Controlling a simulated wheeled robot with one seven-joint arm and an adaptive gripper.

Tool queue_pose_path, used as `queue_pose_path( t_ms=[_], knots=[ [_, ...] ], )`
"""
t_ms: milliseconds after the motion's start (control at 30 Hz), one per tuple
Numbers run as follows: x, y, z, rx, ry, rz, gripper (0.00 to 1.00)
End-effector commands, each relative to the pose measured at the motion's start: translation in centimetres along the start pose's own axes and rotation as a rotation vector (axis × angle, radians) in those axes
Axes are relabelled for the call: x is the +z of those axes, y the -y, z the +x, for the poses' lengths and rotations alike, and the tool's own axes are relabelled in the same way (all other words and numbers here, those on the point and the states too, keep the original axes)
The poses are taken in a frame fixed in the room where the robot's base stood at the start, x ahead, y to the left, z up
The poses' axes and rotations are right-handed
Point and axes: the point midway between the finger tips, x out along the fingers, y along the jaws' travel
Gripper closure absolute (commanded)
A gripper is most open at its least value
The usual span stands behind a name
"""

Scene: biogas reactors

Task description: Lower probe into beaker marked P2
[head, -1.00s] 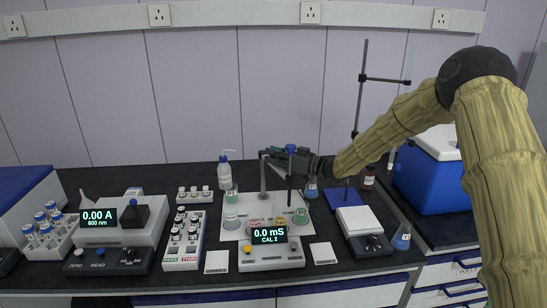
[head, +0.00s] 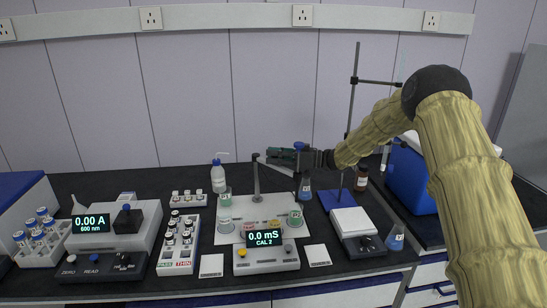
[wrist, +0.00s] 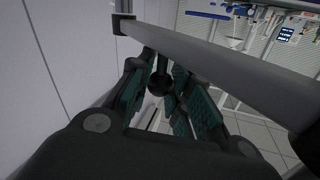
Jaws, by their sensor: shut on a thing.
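The probe (head: 301,146) shows its blue top at my gripper; its lower part is hard to make out. My gripper (head: 284,158) is shut on it, high behind the meter. In the wrist view, the fingers (wrist: 165,88) close around a dark round part, and a grey bar crosses in front. The probe's stand post (head: 256,180) rises left of my gripper. Beakers stand on the white mat (head: 240,210): a green-labelled one on the right (head: 294,218), others at left (head: 225,225), and low coloured ones behind the meter. I cannot read which beaker is P2.
The meter (head: 265,255) reads 0.0 mS, CAL 2. A blue flask (head: 305,190) stands behind right, near a tall clamp stand (head: 350,130). A wash bottle (head: 218,178) stands back left, a vial rack (head: 180,240) left, and a balance (head: 357,225) right.

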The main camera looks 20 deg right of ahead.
Motion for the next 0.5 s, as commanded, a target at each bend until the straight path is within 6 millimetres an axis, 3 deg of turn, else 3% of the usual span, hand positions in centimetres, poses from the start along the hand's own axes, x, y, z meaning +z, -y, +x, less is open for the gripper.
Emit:
queue_pose_path(
  t_ms=[167, 200, 333, 500],
  knots=[
    [-0.62, -0.07, 0.06, 0.002, -0.007, -0.005, 1.00],
    [-0.63, -0.07, 0.06, 0.002, -0.007, -0.005, 0.79],
    [-0.52, -0.06, 0.06, 0.002, -0.006, -0.005, 0.56],
    [-0.31, -0.03, 0.07, 0.001, -0.003, -0.003, 0.56]
  ],
)
